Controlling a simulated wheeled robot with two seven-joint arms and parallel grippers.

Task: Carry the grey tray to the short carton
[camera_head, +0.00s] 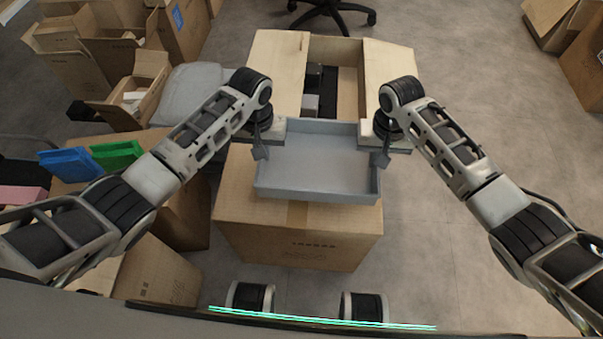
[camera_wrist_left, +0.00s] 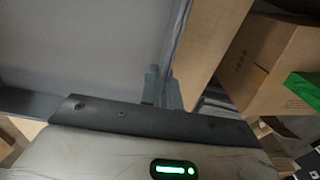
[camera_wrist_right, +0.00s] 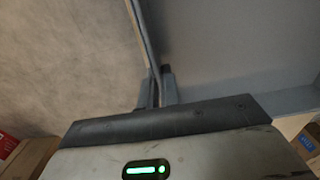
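The grey tray (camera_head: 318,191) is level, in front of me in the head view, over a closed, taped brown carton (camera_head: 300,245). I cannot tell whether it touches the carton's top. My left gripper (camera_head: 261,152) is at the tray's left wall; in the left wrist view its fingers (camera_wrist_left: 161,87) are closed around that wall. My right gripper (camera_head: 381,158) is at the right wall; in the right wrist view its fingers (camera_wrist_right: 157,88) are closed around the rim. The tray looks empty. Which carton is the short one is not clear from the view.
An open carton (camera_head: 283,75) with dark items inside stands just behind the tray. Blue (camera_head: 68,162) and green (camera_head: 117,154) bins lie on a carton at left, near more open cartons (camera_head: 90,60). A chair base (camera_head: 330,12) is at the back. Floor at right (camera_head: 475,90) is clear.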

